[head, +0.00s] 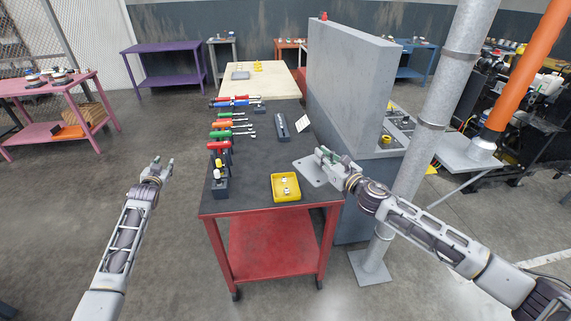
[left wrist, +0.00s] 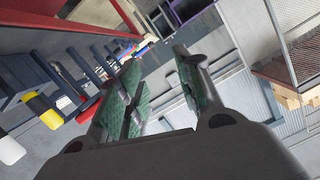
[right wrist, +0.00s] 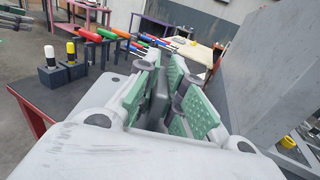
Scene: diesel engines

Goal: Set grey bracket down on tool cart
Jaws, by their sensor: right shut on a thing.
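The grey bracket (head: 310,173), a flat plate with holes, is at the right edge of the tool cart's dark top (head: 248,168). My right gripper (head: 324,157) is shut on it; in the right wrist view its dark grey upright part (right wrist: 157,98) is between the green pads of the gripper (right wrist: 170,85). I cannot tell whether the plate touches the cart top. The pads hide part of the bracket. My left gripper (head: 164,167) is open and empty, left of the cart; its spread fingers also show in the left wrist view (left wrist: 160,78).
A yellow tray (head: 286,196) with small parts is at the cart's front right. Screwdrivers and wrenches (head: 235,123) lie along its left and back. A dark grey block (head: 282,126) lies behind. A tall grey panel (head: 350,85) stands to the right. The cart top's middle is clear.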

